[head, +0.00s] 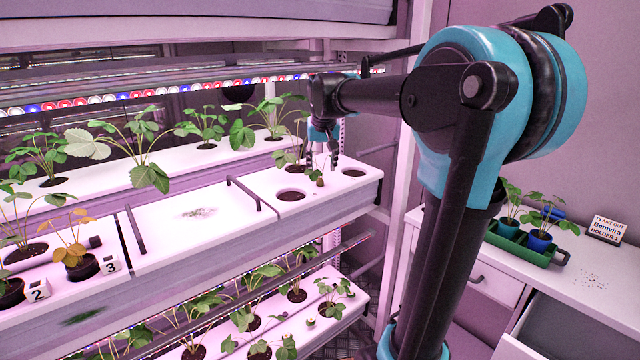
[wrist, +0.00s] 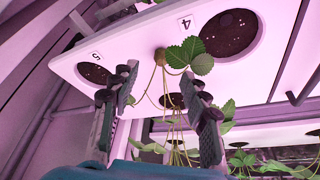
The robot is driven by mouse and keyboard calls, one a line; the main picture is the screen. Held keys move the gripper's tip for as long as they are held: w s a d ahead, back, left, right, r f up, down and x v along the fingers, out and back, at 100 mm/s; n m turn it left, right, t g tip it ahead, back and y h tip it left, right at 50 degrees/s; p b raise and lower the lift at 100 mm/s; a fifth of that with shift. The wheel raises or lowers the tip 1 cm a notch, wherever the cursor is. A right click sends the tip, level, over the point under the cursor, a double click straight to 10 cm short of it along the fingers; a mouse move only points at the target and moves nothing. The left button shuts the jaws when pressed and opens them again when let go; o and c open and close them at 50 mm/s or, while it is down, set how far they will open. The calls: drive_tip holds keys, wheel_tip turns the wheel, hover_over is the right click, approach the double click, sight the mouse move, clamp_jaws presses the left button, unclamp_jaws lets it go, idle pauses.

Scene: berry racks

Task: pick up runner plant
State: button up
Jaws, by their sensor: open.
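The runner plant (wrist: 190,57) shows in the wrist view as a few green leaves on a small brown plug, with thin yellowish runners trailing from it. It lies on the white rack top between the two numbered holes. It also shows small in the head view (head: 316,176), by the fingertips. My gripper (head: 322,162) points down over the rack's right end, its jaws apart. In the wrist view my gripper (wrist: 160,75) has its two dark fingers on either side of the runners, with the plug beyond the tips. Whether a finger touches a runner is unclear.
Hole 4 (wrist: 230,34) and hole 5 (wrist: 94,73) hold dark soil. A potted plant (head: 283,158) stands behind my gripper. Low black rails (head: 243,192) cross the rack. A green tray (head: 525,243) with blue pots and a sign (head: 606,229) sits on the right counter.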

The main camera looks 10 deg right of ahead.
sight(320, 179)
drive_tip(key=shift+x, duration=3.2)
drive_tip(key=shift+a, duration=0.1)
drive_tip(key=shift+c, duration=0.5)
drive_tip(key=c, duration=0.7)
